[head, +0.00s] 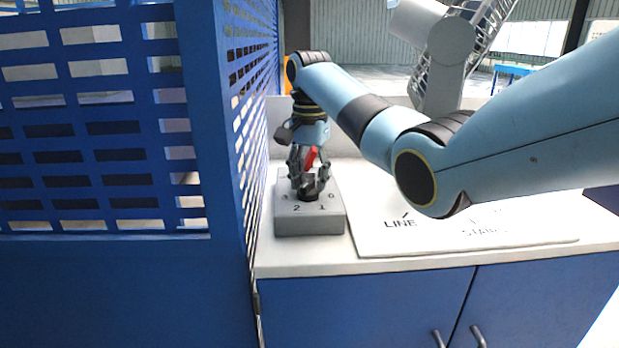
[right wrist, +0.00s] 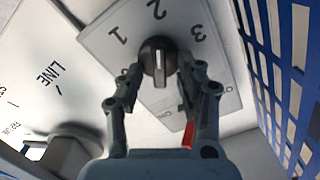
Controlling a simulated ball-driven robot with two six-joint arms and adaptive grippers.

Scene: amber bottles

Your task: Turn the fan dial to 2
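The fan dial is a dark round knob (right wrist: 158,62) with a pale pointer line, on a grey box (head: 310,222) with printed numbers. In the right wrist view, the line lies along the picture's up-down direction, and the 2 is printed above the knob, between 1 and 3. My right gripper (head: 309,184) is down over the box. Its fingers are spread on either side of the knob, close to it (right wrist: 159,76); I cannot tell whether they touch it. In the head view, the fingers partly hide the knob (head: 309,195). My left gripper is not in view.
A blue perforated panel (head: 243,150) rises close left of the box. A white board (head: 460,240) marked LINE lies on the counter to the right. The fan (head: 450,50) stands behind, partly hidden by my right arm. Blue cupboard doors (head: 370,310) are below.

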